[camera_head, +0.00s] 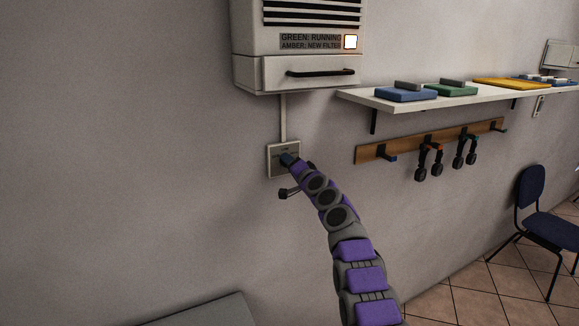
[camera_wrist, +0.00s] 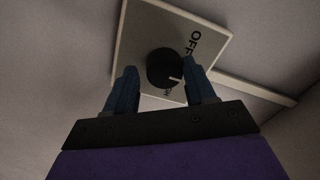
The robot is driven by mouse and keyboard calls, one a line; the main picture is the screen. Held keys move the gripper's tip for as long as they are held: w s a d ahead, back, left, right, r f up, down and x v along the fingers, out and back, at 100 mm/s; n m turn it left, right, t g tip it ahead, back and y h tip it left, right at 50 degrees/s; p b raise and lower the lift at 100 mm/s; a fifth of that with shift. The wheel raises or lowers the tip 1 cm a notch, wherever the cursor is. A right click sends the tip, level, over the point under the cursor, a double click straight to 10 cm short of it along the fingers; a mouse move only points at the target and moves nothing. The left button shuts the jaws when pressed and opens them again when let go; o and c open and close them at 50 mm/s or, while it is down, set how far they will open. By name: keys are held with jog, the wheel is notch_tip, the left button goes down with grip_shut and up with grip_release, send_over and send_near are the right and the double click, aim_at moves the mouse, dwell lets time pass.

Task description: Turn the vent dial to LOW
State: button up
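The vent dial is a round black knob (camera_wrist: 163,68) with a white pointer mark, on a pale square plate (camera_wrist: 143,30). The mark points to the lower right in the wrist view. The word OFF is printed at the plate's right side; another label below the knob is partly hidden and cannot be read fully. My gripper (camera_wrist: 162,84) has its two blue fingers on either side of the knob, with a gap visible at the left finger. In the head view the plate (camera_head: 273,169) is on the wall and my gripper (camera_head: 289,160) hides the knob.
A blue chair (camera_head: 532,186) stands farther right.

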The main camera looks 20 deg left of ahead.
jog(key=shift+o, duration=1.1)
jog(key=shift+r, duration=0.1)
